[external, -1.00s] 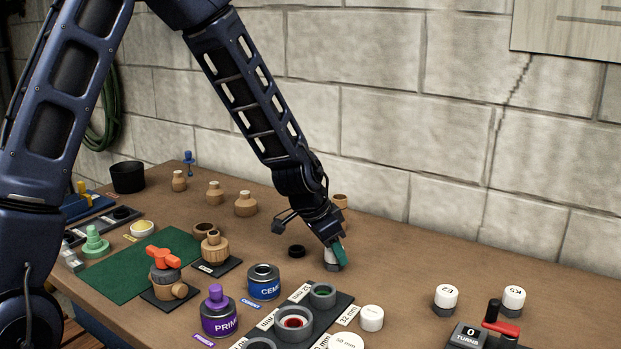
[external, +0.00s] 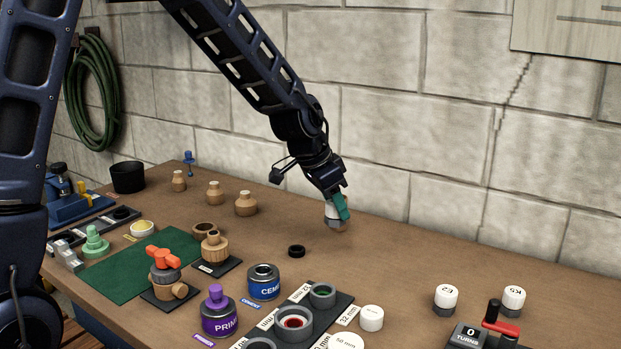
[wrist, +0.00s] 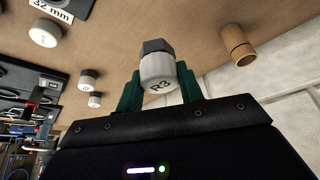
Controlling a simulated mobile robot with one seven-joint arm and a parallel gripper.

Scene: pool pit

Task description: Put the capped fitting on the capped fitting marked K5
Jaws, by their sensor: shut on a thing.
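My gripper (external: 340,207) is shut on a white and dark grey capped fitting (external: 335,219), held above the bench at the back. In the wrist view the fitting (wrist: 157,72) sits upright in the picture between the green fingers, with its dark grey end away from me and a marking like R3 on the white cap. The capped fitting marked K5 (external: 513,299) stands upright at the right of the bench, apart from my gripper. A similar capped fitting (external: 446,298), with a marking like E2, stands to its left.
A black ring (external: 296,251) lies on the bench below my gripper. A tan tube (wrist: 237,45) stands near the wall. A white cap (external: 371,318) stands beside the dark size rack.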

